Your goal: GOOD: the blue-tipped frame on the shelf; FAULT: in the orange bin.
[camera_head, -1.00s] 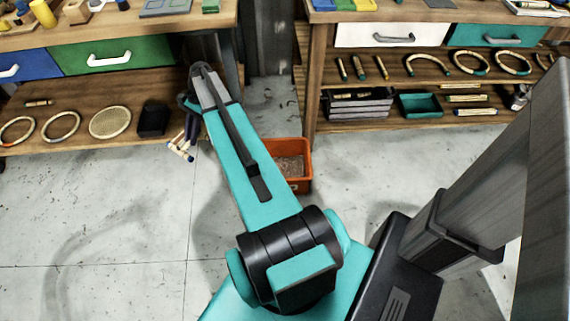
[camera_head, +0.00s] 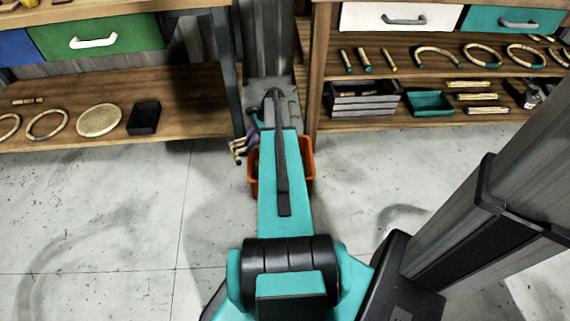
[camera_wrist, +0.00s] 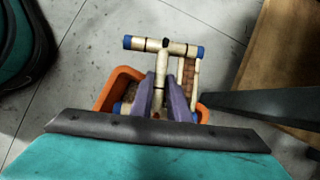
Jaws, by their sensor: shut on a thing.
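A light rattan frame with blue tips (camera_wrist: 178,46) is held in my gripper (camera_wrist: 166,92). Its crossbar has a blue cap at each end, with dark bindings where the pieces meet. The purple-grey fingers close around its middle stick. In the wrist view, the frame is over the orange bin (camera_wrist: 108,88), whose rim shows around it; I cannot tell the height between them. In the head view, part of the frame (camera_head: 237,148) shows at the left of the orange bin (camera_head: 307,165).
The right shelf (camera_head: 380,125) holds rattan arcs, sticks, a teal tray (camera_head: 429,103) and a grey crate (camera_head: 364,101). The left shelf (camera_head: 190,90) holds rings, a woven disc (camera_head: 100,120) and a black box (camera_head: 144,117). Bench legs stand close behind the bin. The floor in front is clear.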

